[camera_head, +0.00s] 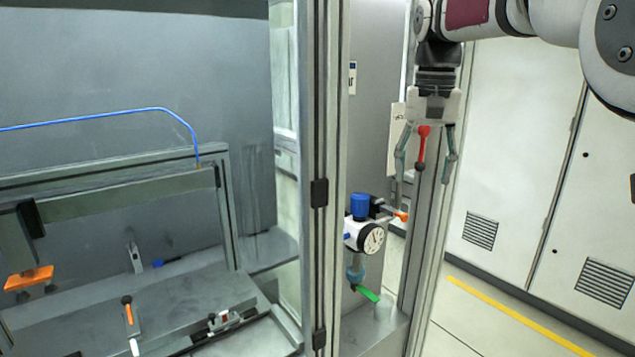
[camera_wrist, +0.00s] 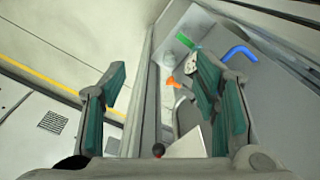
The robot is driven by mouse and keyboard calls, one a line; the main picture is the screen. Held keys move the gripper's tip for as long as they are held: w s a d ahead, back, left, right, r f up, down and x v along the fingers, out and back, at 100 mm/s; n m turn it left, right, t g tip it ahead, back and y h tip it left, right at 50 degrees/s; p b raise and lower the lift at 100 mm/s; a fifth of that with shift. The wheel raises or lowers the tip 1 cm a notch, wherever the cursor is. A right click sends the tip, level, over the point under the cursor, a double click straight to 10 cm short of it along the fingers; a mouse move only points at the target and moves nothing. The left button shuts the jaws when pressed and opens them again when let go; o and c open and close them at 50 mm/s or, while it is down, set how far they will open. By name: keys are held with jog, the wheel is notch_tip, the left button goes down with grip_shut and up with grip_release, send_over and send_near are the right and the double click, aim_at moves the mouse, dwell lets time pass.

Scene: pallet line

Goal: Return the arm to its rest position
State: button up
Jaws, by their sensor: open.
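My gripper (camera_head: 426,166) hangs from my arm at the upper right in the head view, fingers pointing down. Its fingers are spread apart with nothing held between them. A red lever with a dark ball end (camera_head: 421,150) shows between the fingers in the picture; I cannot tell whether it touches them. In the wrist view, my gripper (camera_wrist: 165,95) shows two green-padded fingers apart, with a dark ball low between them. The valve unit with a gauge and blue knob (camera_head: 364,230) stands below and left of my gripper.
A grey metal frame post (camera_head: 320,180) stands left of the valve unit. A machine bay with an orange-handled lever (camera_head: 129,312) and a blue hose (camera_head: 150,109) lies left. White cabinets (camera_head: 520,180) stand right, behind a yellow floor line (camera_head: 520,318). Open floor lies before them.

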jog(key=s+f+n+t, duration=0.1)
jog(key=s+f, duration=0.2)
jog(key=s, duration=0.6)
jog(key=s+f+n+t, duration=0.1)
jog(key=s+f+t, duration=0.1)
jog(key=s, duration=0.8)
jog(key=s+f+n+t, duration=0.1)
jog(key=s+f, duration=0.3)
jog(key=s, duration=0.5)
jog(key=shift+s+f+n+t, duration=0.3)
jog(key=shift+t, duration=0.2)
